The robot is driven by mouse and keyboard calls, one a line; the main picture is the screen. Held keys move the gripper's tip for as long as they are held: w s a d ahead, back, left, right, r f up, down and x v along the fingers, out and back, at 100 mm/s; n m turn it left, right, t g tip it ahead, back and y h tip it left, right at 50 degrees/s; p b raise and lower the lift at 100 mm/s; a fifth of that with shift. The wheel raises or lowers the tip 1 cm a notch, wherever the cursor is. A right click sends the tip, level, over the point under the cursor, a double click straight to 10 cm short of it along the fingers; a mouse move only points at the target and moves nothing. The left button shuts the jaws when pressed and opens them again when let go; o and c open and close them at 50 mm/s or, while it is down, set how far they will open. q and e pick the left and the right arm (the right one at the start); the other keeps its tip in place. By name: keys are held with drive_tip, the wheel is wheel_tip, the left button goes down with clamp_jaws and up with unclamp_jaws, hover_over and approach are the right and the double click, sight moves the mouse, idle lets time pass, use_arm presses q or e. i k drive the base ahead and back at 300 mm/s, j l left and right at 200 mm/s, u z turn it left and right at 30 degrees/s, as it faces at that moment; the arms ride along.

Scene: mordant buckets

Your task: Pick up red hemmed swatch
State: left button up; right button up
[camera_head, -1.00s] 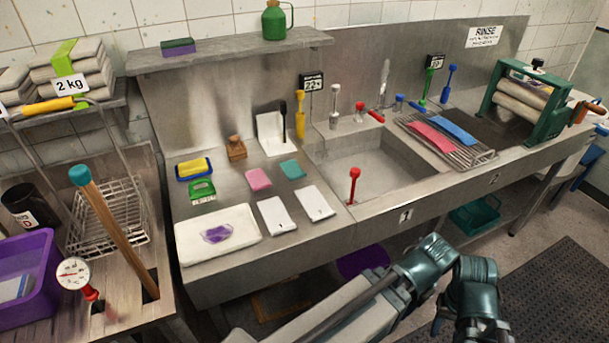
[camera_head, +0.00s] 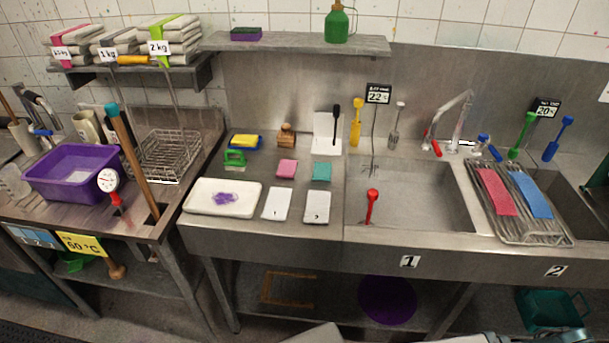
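A red-pink cloth strip (camera_head: 496,192) lies on the wire rack (camera_head: 532,236) at the right, beside a blue strip (camera_head: 532,194). It looks the closest to a red swatch, but its hem is too small to make out. A smaller pink square (camera_head: 287,169) lies on the steel counter left of the sink, next to a teal square (camera_head: 322,171). Neither of my grippers shows in the head view; only bits of my arm reach in at the bottom edge.
The steel sink (camera_head: 410,226) holds a red-handled tool (camera_head: 371,206). White cards (camera_head: 276,204) and a white tray (camera_head: 190,206) with a purple patch lie left of it. A purple tub (camera_head: 70,180) and wire basket (camera_head: 166,164) stand at the left. The counter's front edge is clear.

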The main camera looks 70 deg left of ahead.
sight(287, 169)
drive_tip(key=u, duration=1.1)
